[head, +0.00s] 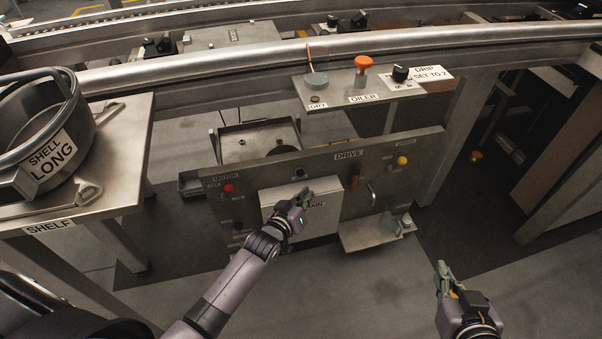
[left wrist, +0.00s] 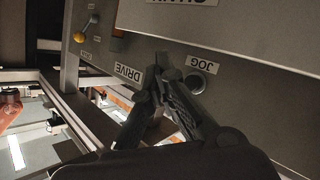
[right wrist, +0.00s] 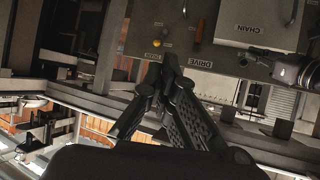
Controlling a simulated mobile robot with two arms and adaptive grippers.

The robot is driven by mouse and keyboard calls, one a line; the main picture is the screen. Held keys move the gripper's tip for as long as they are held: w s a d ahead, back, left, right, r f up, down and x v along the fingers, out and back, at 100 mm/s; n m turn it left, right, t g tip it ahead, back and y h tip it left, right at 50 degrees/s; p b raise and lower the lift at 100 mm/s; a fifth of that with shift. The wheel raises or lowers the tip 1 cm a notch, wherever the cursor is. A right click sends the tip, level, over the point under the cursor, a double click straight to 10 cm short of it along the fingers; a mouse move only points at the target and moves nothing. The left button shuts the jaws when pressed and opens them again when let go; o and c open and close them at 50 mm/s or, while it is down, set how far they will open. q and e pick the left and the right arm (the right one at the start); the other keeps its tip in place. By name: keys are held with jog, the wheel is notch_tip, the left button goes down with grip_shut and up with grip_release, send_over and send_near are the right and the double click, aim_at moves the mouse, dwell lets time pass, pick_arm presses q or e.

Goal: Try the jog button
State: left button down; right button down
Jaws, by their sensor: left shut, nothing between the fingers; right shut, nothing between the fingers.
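The jog button (left wrist: 196,83) is a dark round button in a ring beside a JOG label (left wrist: 203,64) in the upside-down left wrist view. In the head view a small dark round button (head: 299,172), apparently the same one, shows above the pale chain cover (head: 277,199). My left gripper (head: 305,193) is shut and empty in front of the cover, just below that button. In the left wrist view its fingertips (left wrist: 160,62) appear beside the button, with a gap in the picture; contact is not visible. My right gripper (head: 441,267) is shut and empty, low at the right.
The panel also has a red button (head: 228,188), a DRIVE label (head: 349,155) and a yellow knob (head: 402,160). Above it stands an oiler shelf (head: 333,88) with an orange knob (head: 363,64). A shelf table (head: 125,140) stands left. The floor between my arms is clear.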

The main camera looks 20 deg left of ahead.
jog(key=shift+s+d+f+g+h+p, duration=0.2)
jog(key=shift+s+d+f+g, duration=0.15)
jog(key=shift+s+f+g, duration=0.4)
jog(key=shift+s+d+f+g+h+p, duration=0.15)
jog(key=shift+s+d+f+g, duration=0.3)
jog(key=shift+s+f, duration=0.45)
jog(key=shift+a+r, duration=0.1)
